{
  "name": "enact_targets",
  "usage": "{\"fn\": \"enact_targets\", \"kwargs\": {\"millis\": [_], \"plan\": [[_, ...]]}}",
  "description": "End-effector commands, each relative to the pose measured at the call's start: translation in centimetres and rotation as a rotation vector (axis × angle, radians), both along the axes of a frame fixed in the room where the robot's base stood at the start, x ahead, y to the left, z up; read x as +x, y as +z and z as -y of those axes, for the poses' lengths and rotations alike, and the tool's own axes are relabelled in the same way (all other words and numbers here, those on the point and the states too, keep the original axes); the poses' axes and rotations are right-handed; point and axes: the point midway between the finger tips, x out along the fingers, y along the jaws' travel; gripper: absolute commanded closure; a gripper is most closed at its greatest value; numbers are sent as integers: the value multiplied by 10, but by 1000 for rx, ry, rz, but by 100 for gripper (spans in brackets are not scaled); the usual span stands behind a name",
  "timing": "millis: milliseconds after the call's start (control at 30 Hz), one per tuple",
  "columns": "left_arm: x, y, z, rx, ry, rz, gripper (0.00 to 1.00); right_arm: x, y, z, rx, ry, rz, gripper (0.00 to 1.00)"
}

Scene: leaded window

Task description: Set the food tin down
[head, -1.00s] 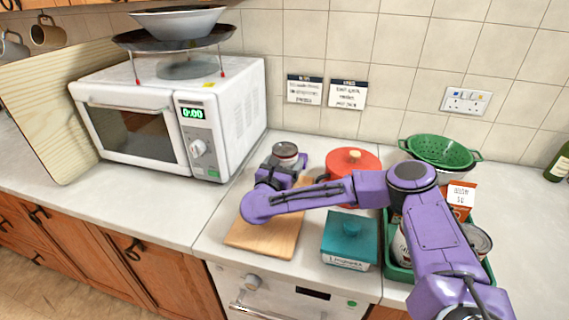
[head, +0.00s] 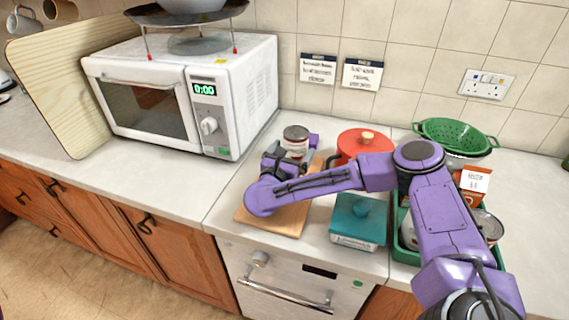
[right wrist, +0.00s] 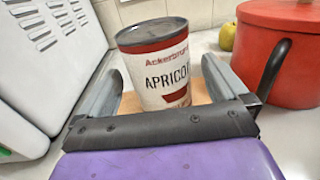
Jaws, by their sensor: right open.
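The food tin (head: 296,134), with a grey lid, a red band and a white label reading "APRICO…", stands upright at the far end of the wooden board (head: 285,220). In the right wrist view the tin (right wrist: 160,68) is between the two fingers of my right gripper (right wrist: 168,88). The fingers are open, with a gap visible at least on the right side. In the head view my right gripper (head: 288,153) hides the tin's lower part, so its base cannot be seen there. My left gripper is not in view.
The white microwave (head: 180,95) is to the left. A green crate (head: 403,240) with tins is partly behind my arm. The board's front part is bare.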

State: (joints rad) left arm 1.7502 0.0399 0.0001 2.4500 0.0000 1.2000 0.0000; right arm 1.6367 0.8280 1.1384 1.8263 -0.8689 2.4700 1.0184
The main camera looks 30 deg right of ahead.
Motion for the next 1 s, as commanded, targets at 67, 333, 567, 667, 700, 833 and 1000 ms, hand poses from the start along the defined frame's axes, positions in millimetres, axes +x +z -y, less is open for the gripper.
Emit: {"fn": "enact_targets", "kwargs": {"millis": [67,333,567,667,700,833,1000], "plan": [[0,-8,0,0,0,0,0,-12,-1,-21,-2,9,6,0],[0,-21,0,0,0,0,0,-41,-2,-66,1,19,-1,0],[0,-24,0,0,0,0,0,-50,0,-71,-3,3,1,0],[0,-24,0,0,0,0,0,-51,0,-70,-2,0,1,0],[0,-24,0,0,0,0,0,-51,0,-70,-1,0,1,0],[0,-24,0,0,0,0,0,-51,0,-71,-1,0,1,0],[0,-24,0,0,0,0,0,-51,0,-71,-1,1,1,0]]}}
